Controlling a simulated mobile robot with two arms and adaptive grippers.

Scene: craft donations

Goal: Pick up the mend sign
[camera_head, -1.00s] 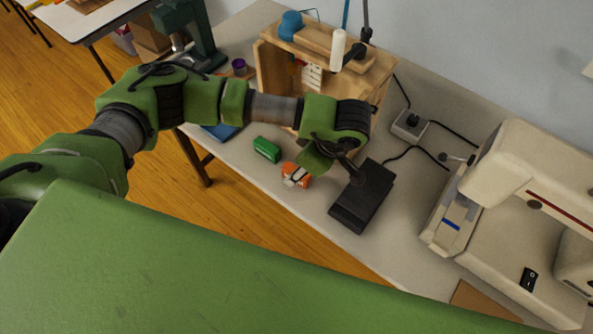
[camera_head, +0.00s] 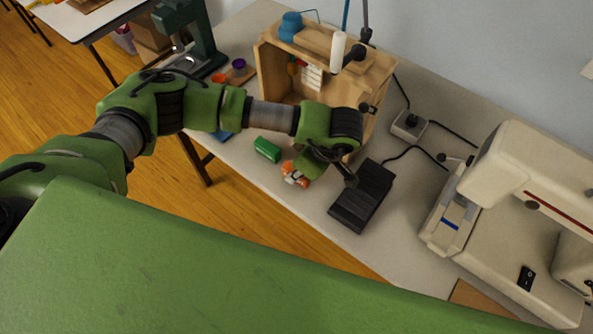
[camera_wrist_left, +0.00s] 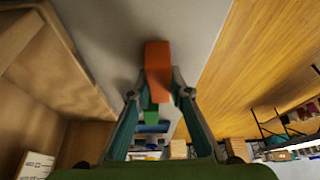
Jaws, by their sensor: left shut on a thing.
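A small orange block (camera_head: 288,166), likely the mend sign, is at the front part of the grey table. No lettering can be read on it. My left gripper (camera_head: 296,176) reaches down over it with its fingers around it. In the left wrist view the orange block (camera_wrist_left: 157,60) sits between the fingertips of my left gripper (camera_wrist_left: 160,94), which is shut on it; its far end sticks out past the tips. I cannot tell whether it still touches the table. My right gripper is in neither view.
A green block (camera_head: 267,149) lies just left of the orange one, with a blue one (camera_head: 222,135) farther left. A black pedal (camera_head: 362,196) is close on the right. An open wooden box (camera_head: 272,75) stands behind. A sewing machine (camera_head: 510,190) stands at the right.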

